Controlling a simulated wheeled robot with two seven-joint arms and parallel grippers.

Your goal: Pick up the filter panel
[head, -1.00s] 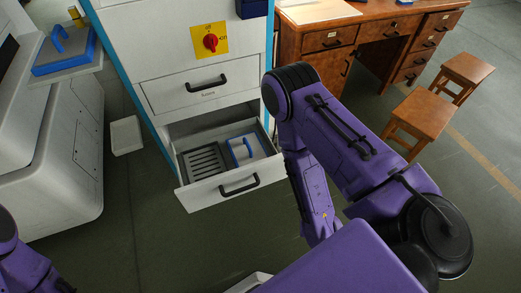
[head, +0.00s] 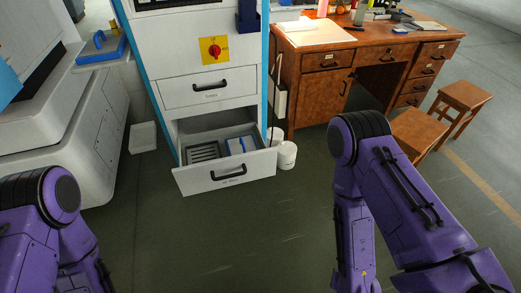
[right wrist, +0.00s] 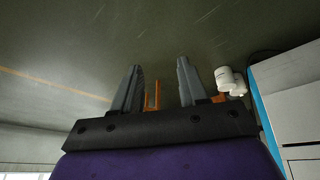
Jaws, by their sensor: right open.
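An open drawer (head: 200,182) low in the white cabinet holds a dark slatted panel (head: 204,152) on its left and a blue-and-white piece (head: 237,146) with a blue handle on its right. A similar blue panel with a handle (head: 103,47) lies on the ledge at the left. I cannot tell which of these is the filter panel. My right gripper (right wrist: 159,75) is open and empty in the right wrist view, over the floor and away from the drawer. In the head view both grippers are out of frame; only my arms show.
A white bucket (head: 286,155) stands by the drawer's right side. A wooden desk (head: 313,93) and two stools (head: 466,97) are at the right. A closed drawer (head: 208,92) is above the open one. The floor in front is clear.

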